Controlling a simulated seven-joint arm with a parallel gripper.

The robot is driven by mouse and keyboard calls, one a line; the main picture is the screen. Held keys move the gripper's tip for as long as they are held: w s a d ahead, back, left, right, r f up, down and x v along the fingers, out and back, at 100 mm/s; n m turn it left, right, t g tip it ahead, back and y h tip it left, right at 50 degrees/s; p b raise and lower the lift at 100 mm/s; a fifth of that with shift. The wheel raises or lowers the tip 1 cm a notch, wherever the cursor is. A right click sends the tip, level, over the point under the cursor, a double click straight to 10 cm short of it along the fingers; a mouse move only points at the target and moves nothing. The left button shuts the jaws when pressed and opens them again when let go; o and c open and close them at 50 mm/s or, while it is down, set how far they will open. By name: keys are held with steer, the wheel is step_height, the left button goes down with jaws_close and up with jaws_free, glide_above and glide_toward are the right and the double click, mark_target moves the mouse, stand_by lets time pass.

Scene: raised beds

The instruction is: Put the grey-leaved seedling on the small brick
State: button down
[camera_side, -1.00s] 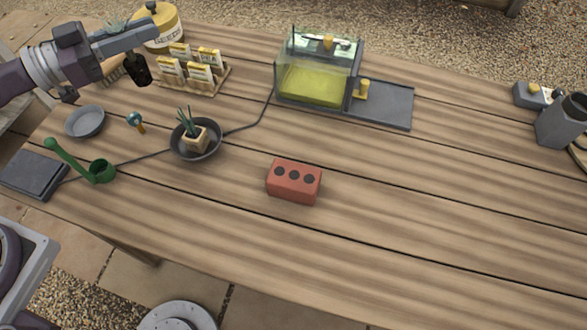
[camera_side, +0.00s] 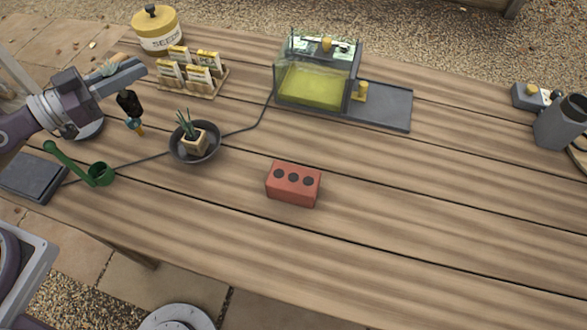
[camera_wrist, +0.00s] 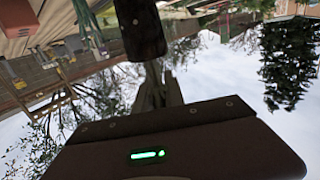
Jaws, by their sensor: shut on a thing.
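A spiky plant in a pale cube pot (camera_side: 194,141) stands in a dark round dish (camera_side: 211,151), between my gripper and the brick. A green scoop (camera_side: 101,174), packet rack (camera_side: 207,93), seed tin (camera_side: 157,38) and glass-sided case (camera_side: 316,88) stand around. Table right of the brick is clear.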

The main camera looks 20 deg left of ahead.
steer(key=s+d+r+m+g+h, duration=0.2)
steer(key=d+m+g+h, duration=0.3)
steer(key=d, duration=1.3)
steer(key=s+d+r+m+g+h, duration=0.25)
steer(key=d+m+g, duration=0.35)
steer(key=d, duration=1.2)
steer(key=shift+n+g, duration=0.6)
step_height(320, 180, down, 10)
steer(key=shift+d+r, duration=0.15)
steer(key=c, duration=1.4)
jaws_free()
